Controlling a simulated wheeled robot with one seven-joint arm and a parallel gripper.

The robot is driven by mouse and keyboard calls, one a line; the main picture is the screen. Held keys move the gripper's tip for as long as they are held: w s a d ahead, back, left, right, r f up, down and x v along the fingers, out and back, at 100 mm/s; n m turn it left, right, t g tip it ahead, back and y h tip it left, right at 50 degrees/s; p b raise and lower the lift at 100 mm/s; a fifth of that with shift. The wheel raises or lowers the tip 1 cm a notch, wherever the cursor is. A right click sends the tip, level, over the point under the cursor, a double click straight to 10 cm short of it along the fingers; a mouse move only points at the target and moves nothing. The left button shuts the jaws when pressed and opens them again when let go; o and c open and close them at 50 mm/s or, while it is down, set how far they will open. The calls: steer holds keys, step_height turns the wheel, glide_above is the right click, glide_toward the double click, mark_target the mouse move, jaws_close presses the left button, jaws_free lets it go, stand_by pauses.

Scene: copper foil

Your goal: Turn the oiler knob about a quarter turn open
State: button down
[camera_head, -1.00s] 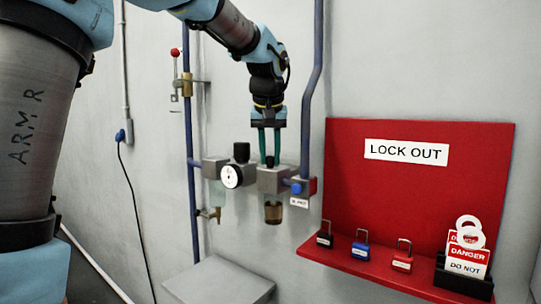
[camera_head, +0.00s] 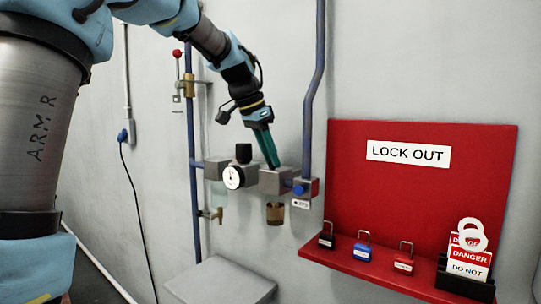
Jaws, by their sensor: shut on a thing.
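The oiler (camera_head: 275,181) is a grey block with an amber bowl (camera_head: 275,213) under it, set in the wall-mounted air line. My gripper (camera_head: 273,163) comes down from above with its green fingers at the top of the oiler. It is shut on the oiler knob, which the fingers hide. The gripper is turned and leans, its wrist up and to the left of the block. How far the knob itself is turned does not show.
A pressure gauge (camera_head: 233,176) and a black knob (camera_head: 243,153) sit just left of the oiler. A blue button (camera_head: 298,190) is at its right. A red lock-out board (camera_head: 408,200) with padlocks and tags is further right. A grey box top (camera_head: 220,281) lies below.

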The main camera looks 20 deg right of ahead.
steer(key=m+g, duration=0.1)
steer(key=m, duration=0.1)
steer(key=m+g+p, duration=0.1)
steer(key=m, duration=0.2)
steer(key=shift+w+m, duration=0.2)
steer(key=shift+m, duration=0.1)
steer(key=shift+y, duration=0.3)
steer(key=c, duration=0.7)
jaws_free()
steer(key=b+v, duration=0.2)
steer(key=v, duration=0.8)
steer(key=shift+w+r, duration=0.2)
steer(key=shift+r, duration=0.15)
steer(key=shift+a, duration=0.15)
